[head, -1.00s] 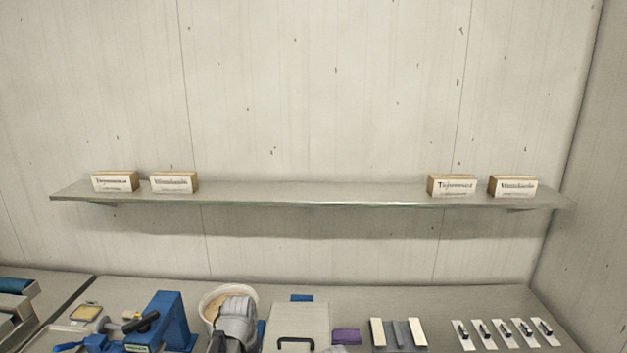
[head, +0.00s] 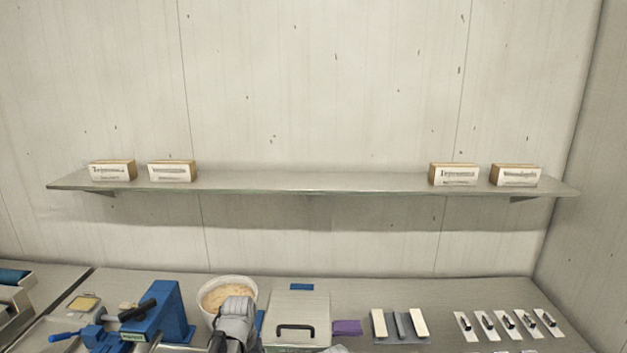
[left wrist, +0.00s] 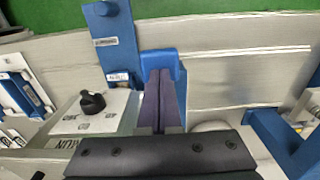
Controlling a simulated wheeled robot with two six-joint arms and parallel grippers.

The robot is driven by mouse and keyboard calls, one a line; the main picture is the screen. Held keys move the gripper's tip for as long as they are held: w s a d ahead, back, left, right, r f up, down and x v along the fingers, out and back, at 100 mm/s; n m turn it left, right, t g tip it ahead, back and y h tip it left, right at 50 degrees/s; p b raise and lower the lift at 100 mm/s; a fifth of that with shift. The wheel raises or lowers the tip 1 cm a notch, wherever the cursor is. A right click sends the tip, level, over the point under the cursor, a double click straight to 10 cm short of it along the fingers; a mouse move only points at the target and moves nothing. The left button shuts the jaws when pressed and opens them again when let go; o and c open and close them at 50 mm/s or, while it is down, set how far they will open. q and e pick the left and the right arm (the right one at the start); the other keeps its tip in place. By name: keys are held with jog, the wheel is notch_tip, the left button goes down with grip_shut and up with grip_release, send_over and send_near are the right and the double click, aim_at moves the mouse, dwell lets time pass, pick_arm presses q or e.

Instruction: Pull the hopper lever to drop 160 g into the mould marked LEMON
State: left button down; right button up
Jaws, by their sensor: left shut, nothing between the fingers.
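My left gripper (left wrist: 160,100) is in the left wrist view, its two dark fingers together and empty. A blue block (left wrist: 162,63) shows right behind the fingertips; I cannot tell whether they touch. A blue upright with small labels (left wrist: 112,40) stands left of the fingers. A black knob (left wrist: 92,102) sits on a pale plate to the left. In the head view a blue stand (head: 168,310) with a black handle is at the lower left, with a blue-handled part (head: 64,336) beside it. I cannot identify the hopper lever for sure, and no LEMON mark is readable. My right gripper is not seen.
A white tub (head: 212,290) of pale mass stands partly behind my grey arm link. Right of it are a pale box with a black handle (head: 296,328), a purple cloth (head: 347,328) and several small plates with black handles. A shelf (head: 310,183) carries signs.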

pick_arm(q)
jog(key=shift+f, duration=0.45)
dwell(0.3)
notch_tip(320, 180, up, 10)
jog(key=p, duration=0.9)
jog(key=shift+p, duration=0.3)
dwell(0.4)
